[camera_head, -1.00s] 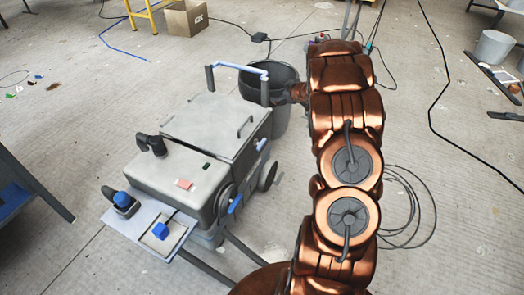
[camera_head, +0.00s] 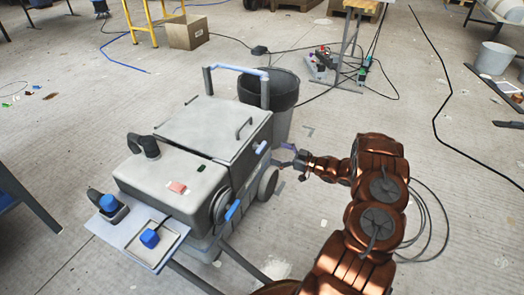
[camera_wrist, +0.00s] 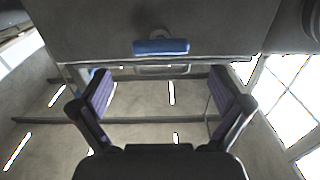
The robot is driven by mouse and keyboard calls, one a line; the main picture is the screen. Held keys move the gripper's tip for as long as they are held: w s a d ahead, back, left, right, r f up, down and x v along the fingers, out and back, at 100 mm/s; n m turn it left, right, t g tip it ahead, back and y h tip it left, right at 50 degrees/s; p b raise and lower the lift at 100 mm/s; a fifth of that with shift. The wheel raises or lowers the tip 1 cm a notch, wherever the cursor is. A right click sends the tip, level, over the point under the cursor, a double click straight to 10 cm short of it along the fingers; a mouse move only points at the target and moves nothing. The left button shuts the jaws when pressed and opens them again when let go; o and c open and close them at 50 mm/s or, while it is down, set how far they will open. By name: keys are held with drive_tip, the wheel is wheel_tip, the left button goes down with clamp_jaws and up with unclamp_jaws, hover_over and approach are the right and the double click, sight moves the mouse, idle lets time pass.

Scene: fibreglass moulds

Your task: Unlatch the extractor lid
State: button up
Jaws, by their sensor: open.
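The extractor is a grey wheeled machine (camera_head: 165,180) left of my arm in the head view. Its flat lid (camera_head: 205,125) lies closed on the rear part, with a dark handle on top. A small blue latch (camera_head: 261,147) sits on the side facing my arm. My gripper (camera_head: 284,157) is beside that side of the machine. In the wrist view its purple-padded fingers (camera_wrist: 160,97) are wide apart and empty, and the latch is ahead of them, apart from both.
A blue lever (camera_head: 232,210) and wheels stick out on the same side. A pale blue push bar (camera_head: 240,71) rises at the rear. A dark bin (camera_head: 271,92) stands just behind. Cables lie on the floor behind and right of my arm.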

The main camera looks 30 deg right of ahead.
sight(264, 148)
drive_tip(key=shift+b+x, duration=0.65)
drive_tip(key=shift+x, duration=3.2)
drive_tip(key=shift+c, duration=0.4)
drive_tip(key=c, duration=1)
